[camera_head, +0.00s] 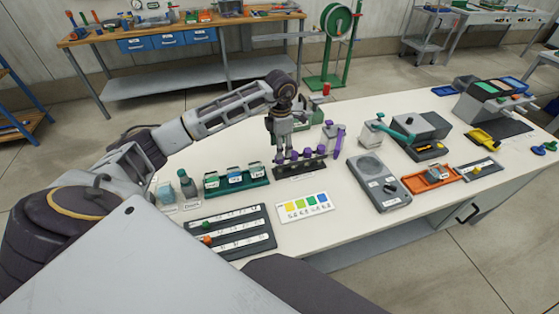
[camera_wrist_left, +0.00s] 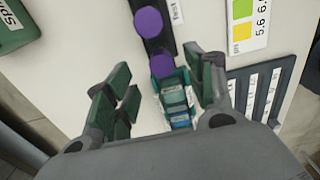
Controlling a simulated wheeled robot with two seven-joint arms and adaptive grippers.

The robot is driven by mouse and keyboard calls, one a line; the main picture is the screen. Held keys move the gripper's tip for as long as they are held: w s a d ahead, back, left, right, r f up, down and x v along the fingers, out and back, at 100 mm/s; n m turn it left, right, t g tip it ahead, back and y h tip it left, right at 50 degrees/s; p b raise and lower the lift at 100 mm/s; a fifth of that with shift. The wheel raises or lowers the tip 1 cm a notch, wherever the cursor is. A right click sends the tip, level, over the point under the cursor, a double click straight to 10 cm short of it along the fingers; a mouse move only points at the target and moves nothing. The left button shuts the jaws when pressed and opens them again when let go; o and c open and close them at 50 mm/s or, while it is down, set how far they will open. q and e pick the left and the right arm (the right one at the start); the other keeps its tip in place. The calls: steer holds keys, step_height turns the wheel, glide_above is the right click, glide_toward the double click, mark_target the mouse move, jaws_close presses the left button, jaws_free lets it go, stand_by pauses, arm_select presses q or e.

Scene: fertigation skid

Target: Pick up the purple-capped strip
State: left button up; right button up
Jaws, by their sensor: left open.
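A dark rack (camera_head: 299,172) stands on the white bench, with a row of several purple caps (camera_head: 307,153) along its top. I cannot tell whether these belong to one strip or to separate pieces. In the left wrist view two purple caps (camera_wrist_left: 148,22) show at the top and middle; the nearer cap (camera_wrist_left: 162,64) lies near the gap between my fingertips. My left gripper (camera_head: 280,143) points down at the left end of the rack. Its fingers (camera_wrist_left: 165,88) are apart, with nothing visibly held between them. My right gripper is not in view.
A green rack of small boxes (camera_head: 237,187) stands just left. A colour chart (camera_head: 305,208) and dark labelled tray (camera_head: 230,233) lie in front.

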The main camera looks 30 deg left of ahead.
mark_target(279, 164)
arm_select(q)
steer(key=shift+s+a+f, duration=0.1)
steer(key=shift+s+f, duration=0.05)
steer(key=shift+f, duration=0.55)
steer(key=shift+s+f, duration=0.1)
steer(key=shift+f, duration=0.6)
steer(key=shift+f+p, duration=0.3)
steer(key=shift+f, duration=0.75)
steer(key=c, duration=0.8)
